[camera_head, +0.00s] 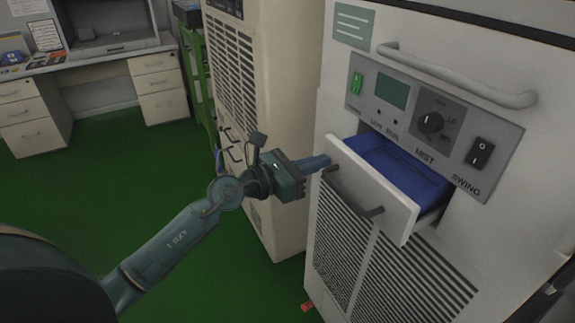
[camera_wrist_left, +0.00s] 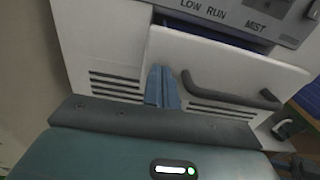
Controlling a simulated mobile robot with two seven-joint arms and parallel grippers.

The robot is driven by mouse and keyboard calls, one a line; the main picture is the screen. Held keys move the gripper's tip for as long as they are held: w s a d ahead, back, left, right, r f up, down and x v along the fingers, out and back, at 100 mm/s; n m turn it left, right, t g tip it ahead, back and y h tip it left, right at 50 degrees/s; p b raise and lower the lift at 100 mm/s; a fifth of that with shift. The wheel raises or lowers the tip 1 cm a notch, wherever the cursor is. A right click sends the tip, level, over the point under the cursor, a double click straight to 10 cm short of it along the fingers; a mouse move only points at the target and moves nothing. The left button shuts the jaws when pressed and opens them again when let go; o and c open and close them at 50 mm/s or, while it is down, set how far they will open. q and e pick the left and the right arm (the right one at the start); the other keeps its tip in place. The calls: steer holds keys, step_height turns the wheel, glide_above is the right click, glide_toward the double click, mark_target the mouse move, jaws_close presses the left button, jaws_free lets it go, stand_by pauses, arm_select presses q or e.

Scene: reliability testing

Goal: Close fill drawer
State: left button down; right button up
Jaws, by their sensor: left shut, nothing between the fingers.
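The fill drawer (camera_head: 364,192) is pulled out of the white machine, with a blue tray (camera_head: 400,168) inside it. Its white front carries a dark grey bar handle (camera_head: 352,196); the handle also shows in the left wrist view (camera_wrist_left: 228,94). My left gripper (camera_head: 325,162) is shut and empty, its blue fingertips at the left part of the drawer front. In the left wrist view the fingers (camera_wrist_left: 162,86) lie before the drawer front, left of the handle. I cannot tell whether they touch it. My right gripper is not in view.
The machine's control panel (camera_head: 432,122) with knob and switches is above the drawer, under a grey bar handle (camera_head: 455,78). A beige cabinet (camera_head: 285,120) stands close left. A desk (camera_head: 90,68) is at the far left. Green floor (camera_head: 100,190) is open between.

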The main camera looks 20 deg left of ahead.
mark_target(365, 145)
arm_select(q)
steer(key=x, duration=0.8)
steer(key=shift+w+d+p, duration=0.15)
steer(key=shift+w+p, duration=0.05)
steer(key=shift+p, duration=0.1)
steer(key=shift+w, duration=0.1)
steer(key=shift+r, duration=0.3)
